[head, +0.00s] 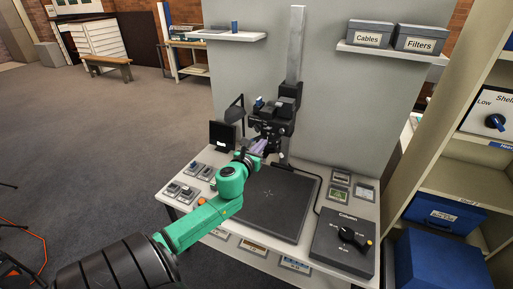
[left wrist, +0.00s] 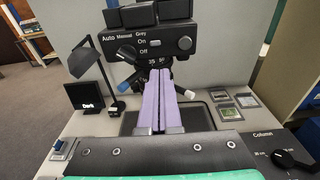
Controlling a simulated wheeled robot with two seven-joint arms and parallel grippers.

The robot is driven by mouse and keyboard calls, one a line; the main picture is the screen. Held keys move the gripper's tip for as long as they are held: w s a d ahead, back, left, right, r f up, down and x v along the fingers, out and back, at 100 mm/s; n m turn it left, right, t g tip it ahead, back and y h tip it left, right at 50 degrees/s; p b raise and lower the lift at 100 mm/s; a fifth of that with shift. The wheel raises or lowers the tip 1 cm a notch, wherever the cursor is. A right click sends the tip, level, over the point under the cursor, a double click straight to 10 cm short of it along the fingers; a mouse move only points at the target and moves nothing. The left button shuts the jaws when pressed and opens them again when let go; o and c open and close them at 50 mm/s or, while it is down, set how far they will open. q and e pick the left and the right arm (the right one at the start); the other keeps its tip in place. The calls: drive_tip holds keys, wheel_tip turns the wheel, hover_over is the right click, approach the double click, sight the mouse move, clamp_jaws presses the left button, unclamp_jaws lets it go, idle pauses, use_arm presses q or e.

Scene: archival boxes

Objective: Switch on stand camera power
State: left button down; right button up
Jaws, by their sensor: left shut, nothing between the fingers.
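The stand camera (head: 272,118) is a black unit on a tall grey column, above a dark baseboard (head: 275,203). In the left wrist view, its front panel (left wrist: 170,42) shows the words Auto, Manual, Grey, On and Off. A small light switch (left wrist: 155,43) sits beside On and Off. My left gripper (head: 262,146) reaches up to the camera's underside. Its two purple fingers (left wrist: 160,74) are shut together and empty, with tips just below the panel. I cannot tell whether they touch it. My right gripper is not in view.
A small screen (left wrist: 83,95) reading "Dark" and a black lamp (left wrist: 95,66) stand left of the camera. A Column control box (head: 343,245) with a black knob sits at the table's right. Shelving with blue boxes (head: 445,215) stands at right.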

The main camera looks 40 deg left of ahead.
use_arm(q)
drive_tip(key=s+r, duration=0.1)
drive_tip(key=s, duration=0.1)
drive_tip(key=s+d+r, duration=0.1)
drive_tip(key=s+r, duration=0.1)
drive_tip(key=shift+r, duration=0.2)
drive_tip(key=shift+a+f, duration=0.1)
